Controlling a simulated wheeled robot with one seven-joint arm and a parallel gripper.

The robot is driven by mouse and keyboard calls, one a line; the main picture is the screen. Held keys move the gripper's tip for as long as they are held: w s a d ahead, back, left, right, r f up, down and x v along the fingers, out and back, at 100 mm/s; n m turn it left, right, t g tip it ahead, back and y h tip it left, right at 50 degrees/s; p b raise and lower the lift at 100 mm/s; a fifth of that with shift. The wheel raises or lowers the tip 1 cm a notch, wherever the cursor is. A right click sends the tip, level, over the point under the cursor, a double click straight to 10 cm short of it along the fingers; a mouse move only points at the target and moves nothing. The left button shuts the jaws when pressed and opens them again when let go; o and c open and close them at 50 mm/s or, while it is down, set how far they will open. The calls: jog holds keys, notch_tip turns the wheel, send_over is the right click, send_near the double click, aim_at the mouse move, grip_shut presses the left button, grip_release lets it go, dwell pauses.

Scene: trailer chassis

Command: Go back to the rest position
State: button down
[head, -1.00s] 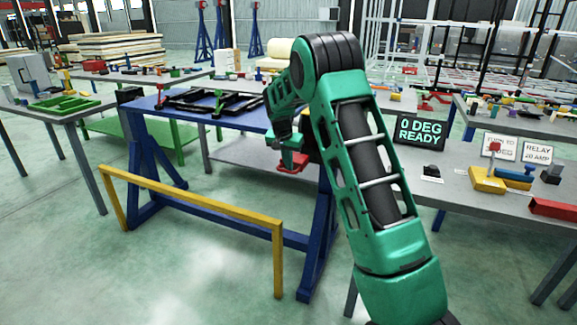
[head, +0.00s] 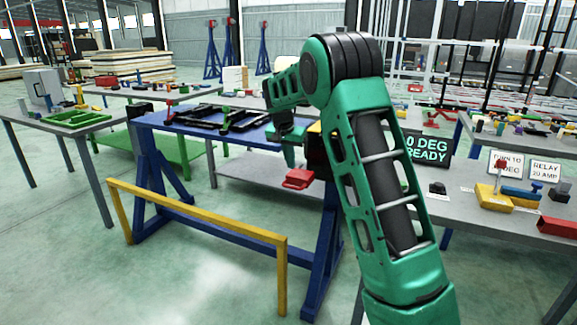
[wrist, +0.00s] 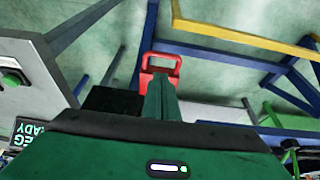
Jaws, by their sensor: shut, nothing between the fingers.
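My green arm reaches up from the bottom right of the head view and bends down to my gripper (head: 299,180). In the wrist view my gripper (wrist: 160,58) points over the floor and the bench legs, touching nothing that I can see. My forearm hides part of the right tables.
A yellow rail (head: 200,214) stands in front of the blue bench, which carries a black frame (head: 225,117). A grey table (head: 470,203) with a "0 DEG READY" sign (head: 428,149) and a yellow block (head: 494,197) is on the right. The floor at front left is clear.

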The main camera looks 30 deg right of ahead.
jog(key=s+d+r+n+g+y, duration=0.1)
jog(key=s+r, duration=0.2)
jog(key=s, duration=1.1)
jog(key=s+d+r+n+g, duration=0.1)
jog(key=s+r, duration=0.1)
jog(key=s, duration=1.2)
jog(key=s+a+f, duration=0.2)
jog(key=s, duration=0.6)
jog(key=s+a+f+n+y, duration=0.1)
jog(key=s+a, duration=0.1)
jog(key=s, duration=0.7)
jog(key=s+a+f+y, duration=0.1)
jog(key=s+a+f, duration=0.1)
jog(key=s, duration=0.6)
jog(key=shift+s+a+f+n+g, duration=0.2)
jog(key=shift+a+f+n+g, duration=0.1)
jog(key=shift+a+n, duration=0.1)
